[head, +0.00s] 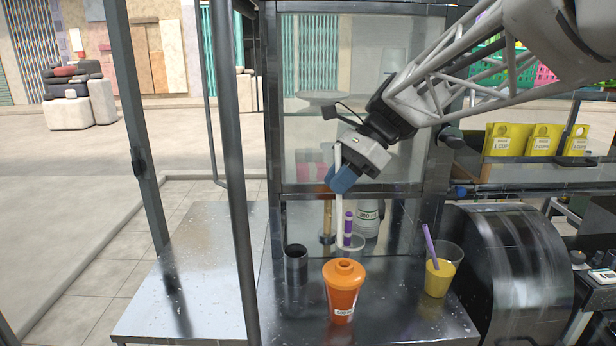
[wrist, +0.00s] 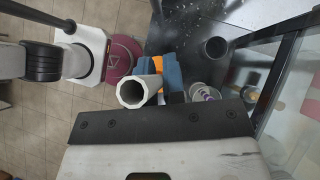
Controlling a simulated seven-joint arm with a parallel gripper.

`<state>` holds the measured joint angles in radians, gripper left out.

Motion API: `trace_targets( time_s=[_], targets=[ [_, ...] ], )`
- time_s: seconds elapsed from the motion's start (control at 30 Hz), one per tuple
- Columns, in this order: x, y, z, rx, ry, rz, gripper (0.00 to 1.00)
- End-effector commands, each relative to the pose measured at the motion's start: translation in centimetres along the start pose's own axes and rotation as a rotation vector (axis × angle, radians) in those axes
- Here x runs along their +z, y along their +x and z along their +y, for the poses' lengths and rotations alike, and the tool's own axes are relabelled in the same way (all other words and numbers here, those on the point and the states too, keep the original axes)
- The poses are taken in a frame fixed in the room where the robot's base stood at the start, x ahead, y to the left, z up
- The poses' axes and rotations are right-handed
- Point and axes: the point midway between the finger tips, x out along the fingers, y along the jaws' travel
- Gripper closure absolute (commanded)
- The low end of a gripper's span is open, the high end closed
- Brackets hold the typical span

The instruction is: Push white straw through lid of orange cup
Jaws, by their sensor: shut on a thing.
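My gripper (head: 343,179), with blue fingertips, is shut on a white straw (head: 338,215) and holds it nearly upright. The straw's open top end (wrist: 138,92) faces the camera in the wrist view, beside the blue fingers (wrist: 173,75). The orange cup (head: 342,298) stands upright on the metal counter, with an orange domed lid (head: 344,271) and a white label. In the head view the straw's lower end appears just above the lid, apart from it. The cup shows only as an orange patch (wrist: 158,64) behind the fingers in the wrist view.
A dark empty cup (head: 296,264) stands left of the orange cup. A clear cup of yellow juice (head: 440,272) with a purple straw stands right. Behind are another purple straw (head: 348,228) and a white bottle (head: 367,217). The counter's left side (head: 190,290) is clear.

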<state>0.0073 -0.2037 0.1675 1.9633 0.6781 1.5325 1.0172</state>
Motion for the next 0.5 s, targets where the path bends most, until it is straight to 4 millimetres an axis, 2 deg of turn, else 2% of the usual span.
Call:
trace_targets(
  time_s=[0.2,0.5],
  targets=[
    [-0.5,-0.7,1.7,-0.077,0.119,-0.061,1.0],
    [-0.6,-1.0,2.2,-0.106,0.161,-0.084,1.0]
  ],
)
